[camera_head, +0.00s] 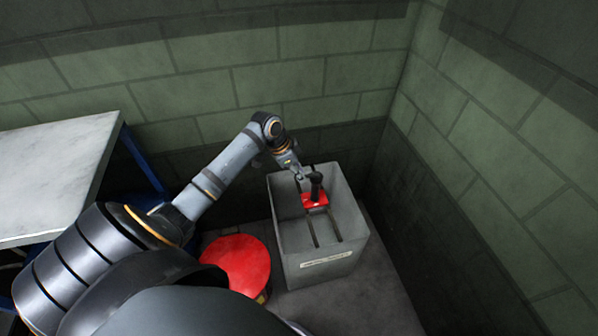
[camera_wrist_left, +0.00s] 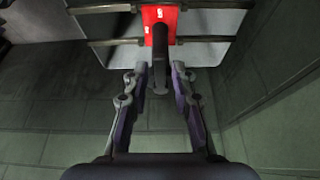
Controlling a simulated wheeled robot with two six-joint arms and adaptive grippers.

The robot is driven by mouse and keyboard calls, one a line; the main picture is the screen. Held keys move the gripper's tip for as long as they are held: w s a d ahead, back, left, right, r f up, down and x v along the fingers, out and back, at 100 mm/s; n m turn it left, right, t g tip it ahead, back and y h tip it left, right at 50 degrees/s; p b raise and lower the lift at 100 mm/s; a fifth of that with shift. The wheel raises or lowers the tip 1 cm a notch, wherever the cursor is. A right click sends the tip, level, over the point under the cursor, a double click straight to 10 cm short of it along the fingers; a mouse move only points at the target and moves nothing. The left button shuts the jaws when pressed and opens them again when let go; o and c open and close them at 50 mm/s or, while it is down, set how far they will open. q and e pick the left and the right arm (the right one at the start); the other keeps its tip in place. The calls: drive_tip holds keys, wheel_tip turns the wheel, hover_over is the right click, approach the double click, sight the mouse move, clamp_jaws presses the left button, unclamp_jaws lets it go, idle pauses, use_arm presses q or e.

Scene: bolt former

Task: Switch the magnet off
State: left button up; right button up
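The magnet is a red block (camera_head: 315,200) with an upright black handle (camera_head: 317,185), inside a grey open-topped bin (camera_head: 318,262). In the left wrist view the red block (camera_wrist_left: 160,15) shows at the top, beside dark rails, with the black handle (camera_wrist_left: 160,62) pointing towards the camera. My left gripper (camera_head: 307,176) reaches into the bin at the handle. In the wrist view its two fingers (camera_wrist_left: 160,72) stand one on each side of the handle, with a narrow gap on both sides. My right gripper is not in view.
A red round-topped object (camera_head: 238,262) stands left of the bin. A pale table (camera_head: 50,175) with blue legs is at the far left. Green block walls (camera_head: 480,150) close in behind and to the right. The bin has a label (camera_head: 326,259) on its front.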

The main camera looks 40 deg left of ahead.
use_arm(q)
drive_tip(key=shift+o, duration=0.3)
drive_tip(key=shift+s+a+r, duration=0.1)
drive_tip(key=shift+a+r, duration=0.05)
drive_tip(key=shift+r, duration=0.25)
drive_tip(key=v, duration=1.1)
